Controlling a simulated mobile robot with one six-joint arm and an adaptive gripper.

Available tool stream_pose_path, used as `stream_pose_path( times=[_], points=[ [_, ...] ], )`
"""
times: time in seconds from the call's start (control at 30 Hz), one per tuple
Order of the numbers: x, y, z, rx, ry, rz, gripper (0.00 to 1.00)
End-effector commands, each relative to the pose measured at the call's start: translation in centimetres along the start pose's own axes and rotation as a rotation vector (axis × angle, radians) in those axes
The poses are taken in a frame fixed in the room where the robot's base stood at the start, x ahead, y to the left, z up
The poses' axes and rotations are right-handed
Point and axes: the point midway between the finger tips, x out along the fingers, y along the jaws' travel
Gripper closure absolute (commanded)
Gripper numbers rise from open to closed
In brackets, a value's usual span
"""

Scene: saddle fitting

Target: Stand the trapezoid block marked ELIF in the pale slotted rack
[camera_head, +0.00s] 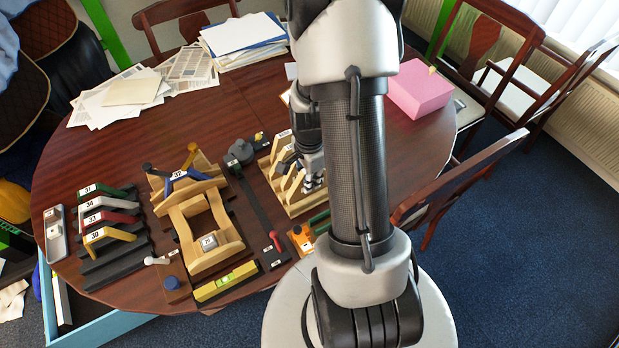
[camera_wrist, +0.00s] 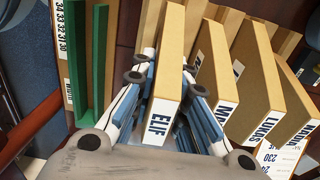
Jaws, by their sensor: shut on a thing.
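The block marked ELIF (camera_wrist: 171,52) is a pale wooden piece with a white label, in the middle of the wrist view. My gripper (camera_wrist: 164,88) is shut on it, with one finger on each broad side. In the head view my gripper (camera_head: 313,178) is over the right part of the pale slotted rack (camera_head: 306,207). Other pale blocks stand in a row to the right of ELIF in the wrist view, one marked LUKAS (camera_wrist: 255,85). ELIF's lower end is hidden, so I cannot tell whether it sits in a slot.
A green strip (camera_wrist: 97,65) lies left of the held block. A wooden saddle stand (camera_head: 230,240) with a blue piece marked 32 (camera_head: 188,178) is left of the rack. Dark steps (camera_head: 115,270) hold coloured angled pieces further left. A pink box (camera_head: 418,90) is behind my arm.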

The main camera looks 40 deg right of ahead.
Motion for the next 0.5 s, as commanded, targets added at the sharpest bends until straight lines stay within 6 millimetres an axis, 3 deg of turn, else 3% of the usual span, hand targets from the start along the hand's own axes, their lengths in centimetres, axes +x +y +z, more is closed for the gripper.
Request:
stream_pose_path(
  times=[0.5],
  points=[
    [0.29,-0.01,0.0,0.0,0.0,0.0,1.0]
  ],
)
